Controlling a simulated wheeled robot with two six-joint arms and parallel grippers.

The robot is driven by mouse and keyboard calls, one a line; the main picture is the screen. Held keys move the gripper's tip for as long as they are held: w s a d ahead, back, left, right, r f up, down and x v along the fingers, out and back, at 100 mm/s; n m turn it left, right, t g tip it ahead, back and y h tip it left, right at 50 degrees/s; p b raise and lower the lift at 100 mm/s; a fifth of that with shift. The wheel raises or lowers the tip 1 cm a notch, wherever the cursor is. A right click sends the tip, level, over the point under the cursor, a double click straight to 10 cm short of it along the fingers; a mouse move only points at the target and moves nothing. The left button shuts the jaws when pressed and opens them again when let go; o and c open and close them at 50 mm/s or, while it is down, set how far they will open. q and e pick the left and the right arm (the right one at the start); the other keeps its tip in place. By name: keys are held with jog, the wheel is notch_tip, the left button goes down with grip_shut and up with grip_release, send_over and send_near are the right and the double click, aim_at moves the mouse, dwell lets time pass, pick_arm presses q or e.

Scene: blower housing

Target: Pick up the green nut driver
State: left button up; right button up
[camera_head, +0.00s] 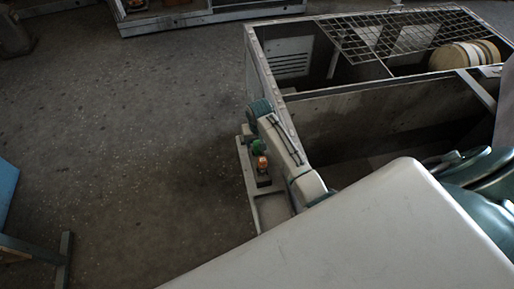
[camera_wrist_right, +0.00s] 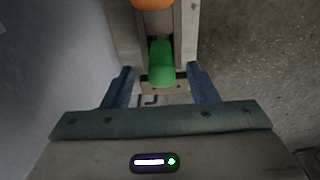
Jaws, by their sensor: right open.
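The green nut driver (camera_head: 258,146) sits in a narrow grey tray or rack (camera_head: 247,180) on the outer side of the large metal housing. Its green handle (camera_wrist_right: 161,62) is in the upper middle of the right wrist view. My right gripper (camera_wrist_right: 160,70) is open, with one finger on each side of the handle in that picture. I cannot tell whether the fingers touch it or how deep they reach. In the head view the right gripper (camera_head: 248,130) is small and partly hidden by its own arm. My left gripper is out of view.
An orange-handled tool (camera_head: 262,163) stands close beside the green one; it also shows at the top of the wrist view (camera_wrist_right: 152,4). The open metal housing (camera_head: 380,95) with a wire grid (camera_head: 385,35) fills the right.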

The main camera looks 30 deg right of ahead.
aim_at(257, 151)
jog(key=shift+w+f+p, duration=0.2)
jog(key=shift+f, duration=0.95)
jog(key=shift+w+f+p, duration=0.15)
jog(key=shift+w+f, duration=0.05)
jog(key=shift+f, duration=0.9)
grip_shut()
